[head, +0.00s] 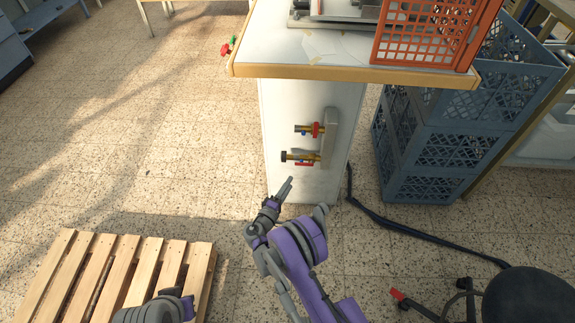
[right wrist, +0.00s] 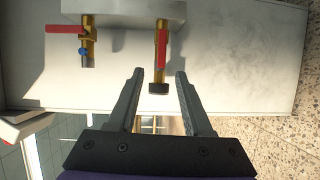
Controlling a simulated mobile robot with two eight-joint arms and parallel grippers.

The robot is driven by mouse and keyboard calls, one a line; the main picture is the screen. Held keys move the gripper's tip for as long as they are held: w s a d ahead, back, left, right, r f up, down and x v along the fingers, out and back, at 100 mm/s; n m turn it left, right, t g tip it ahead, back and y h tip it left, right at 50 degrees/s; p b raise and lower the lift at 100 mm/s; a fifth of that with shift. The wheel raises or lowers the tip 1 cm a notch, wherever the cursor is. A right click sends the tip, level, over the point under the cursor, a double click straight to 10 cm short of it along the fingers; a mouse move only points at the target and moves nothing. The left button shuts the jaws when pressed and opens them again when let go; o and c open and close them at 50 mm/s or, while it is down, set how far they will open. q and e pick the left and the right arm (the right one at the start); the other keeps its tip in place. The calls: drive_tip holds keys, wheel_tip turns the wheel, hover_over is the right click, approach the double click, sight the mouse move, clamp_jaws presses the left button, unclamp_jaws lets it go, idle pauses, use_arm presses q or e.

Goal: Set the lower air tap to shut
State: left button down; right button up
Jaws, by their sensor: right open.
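Two brass air taps stick out to the left from a grey block (head: 329,135) on the white cabinet side in the head view. The lower air tap (head: 297,157) has a dark end, and its red lever (right wrist: 161,48) lies along the pipe. The upper tap (head: 308,129) has a red lever (right wrist: 64,29) turned across its pipe and a blue tip. My right gripper (head: 287,186) is open and empty, below and apart from the lower tap. In the right wrist view the tap's dark end (right wrist: 158,88) shows between the fingers. My left gripper is out of view.
The tabletop edge (head: 350,73) overhangs the taps. Blue crates (head: 440,150) stand to the right, and a dark hose (head: 410,229) runs along the floor. A wooden pallet (head: 108,265) lies at lower left. The floor left of the cabinet is clear.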

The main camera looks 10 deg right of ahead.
sight(298, 165)
drive_tip(key=shift+n+t, duration=0.3)
drive_tip(key=shift+t, duration=0.1)
drive_tip(key=x, duration=0.6)
drive_tip(key=f+b+x, duration=0.1)
drive_tip(key=x, duration=0.3)
drive_tip(key=shift+w+a, duration=0.25)
drive_tip(key=shift+a, duration=0.15)
drive_tip(key=shift+c, duration=0.3)
clamp_jaws()
